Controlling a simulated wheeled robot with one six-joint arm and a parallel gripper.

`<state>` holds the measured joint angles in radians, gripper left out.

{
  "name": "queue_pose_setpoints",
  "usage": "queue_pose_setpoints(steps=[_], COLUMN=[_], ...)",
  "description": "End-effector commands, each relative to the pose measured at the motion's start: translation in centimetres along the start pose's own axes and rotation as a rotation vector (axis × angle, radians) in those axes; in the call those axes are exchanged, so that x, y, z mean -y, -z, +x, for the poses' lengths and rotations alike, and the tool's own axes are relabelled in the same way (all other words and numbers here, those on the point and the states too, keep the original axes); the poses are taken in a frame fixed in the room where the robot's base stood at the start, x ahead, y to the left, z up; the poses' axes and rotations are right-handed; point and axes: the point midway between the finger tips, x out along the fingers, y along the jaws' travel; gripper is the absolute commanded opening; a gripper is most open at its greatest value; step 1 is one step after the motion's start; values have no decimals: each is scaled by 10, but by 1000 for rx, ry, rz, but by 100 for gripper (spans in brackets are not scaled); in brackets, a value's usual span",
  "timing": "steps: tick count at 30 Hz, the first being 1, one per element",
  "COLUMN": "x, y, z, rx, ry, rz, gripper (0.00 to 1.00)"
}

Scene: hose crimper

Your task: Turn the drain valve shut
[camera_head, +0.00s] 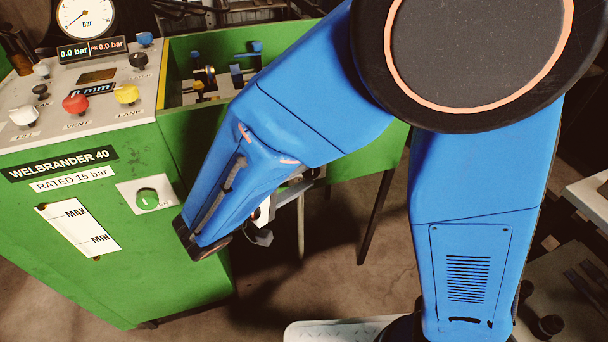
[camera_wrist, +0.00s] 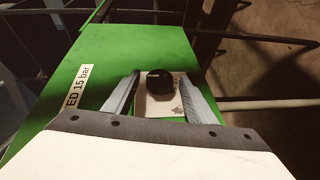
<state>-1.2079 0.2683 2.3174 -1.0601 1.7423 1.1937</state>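In the wrist view a round black knob (camera_wrist: 160,84) stands on a small pale plate (camera_wrist: 158,108) on the green cabinet. I take it for the drain valve, but its lettering is too small to read. My gripper (camera_wrist: 161,76) is open, with one grey finger on each side of the knob and visible gaps. I cannot tell how deep the fingertips reach.
The green cabinet (camera_head: 70,270) carries a gauge (camera_head: 85,14), a display reading 0.0 bar (camera_head: 92,48), and several top knobs, including a red one (camera_head: 76,103) and a yellow one (camera_head: 127,94). A MAX/MIN plate (camera_head: 78,228) is on its front. Open floor (camera_head: 330,260) lies right of it.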

Motion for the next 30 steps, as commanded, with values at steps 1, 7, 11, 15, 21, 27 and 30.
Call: queue_pose_setpoints(steps=[1,7,11,15,21,27,30], x=[0,0,0,0,1,1,1], y=[0,1,1,1,1,1,0], z=[0,-8,-26,-53,-93,-132,-149], rx=[0,-2,-4,-4,-4,-3,-3], ry=[0,1,1,1,1,1,1], rz=[0,0,0,1,0,0,0], gripper=[51,51,51,51,51,51,51])
